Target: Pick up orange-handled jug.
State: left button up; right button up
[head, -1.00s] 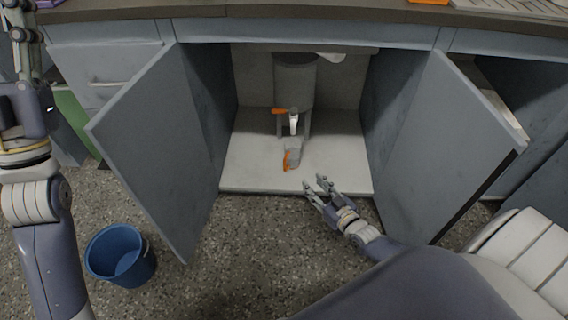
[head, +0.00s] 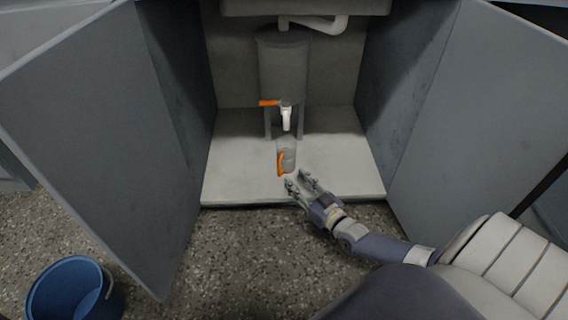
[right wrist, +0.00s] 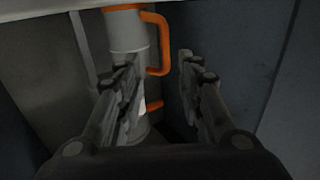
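The grey jug (head: 288,156) with an orange handle (head: 281,163) stands on the cabinet floor, below the white tap spout (head: 286,118) of a grey tank. Its handle faces left and front. My right gripper (head: 297,180) is open and empty just in front of the jug, at the cabinet's front edge. In the right wrist view the jug (right wrist: 126,33) and its looped orange handle (right wrist: 164,45) show beyond and between the parted fingers of the right gripper (right wrist: 158,68). They look apart from it. My left gripper is out of view.
The grey tank (head: 283,70) stands on legs, with an orange tap lever (head: 268,103). Open cabinet doors flank the opening on the left (head: 90,130) and right (head: 480,120). A blue bucket (head: 70,295) stands on the floor at left. The cabinet floor (head: 235,165) beside the jug is clear.

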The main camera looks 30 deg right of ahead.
aim_at(284, 159)
jog(key=shift+w, duration=0.75)
jog(key=w+b, duration=0.2)
jog(key=w+a+b, duration=0.1)
jog(key=w+b, duration=0.1)
jog(key=shift+w, duration=0.55)
jog(key=shift+r, duration=0.1)
grip_shut()
jog(key=shift+r, duration=0.1)
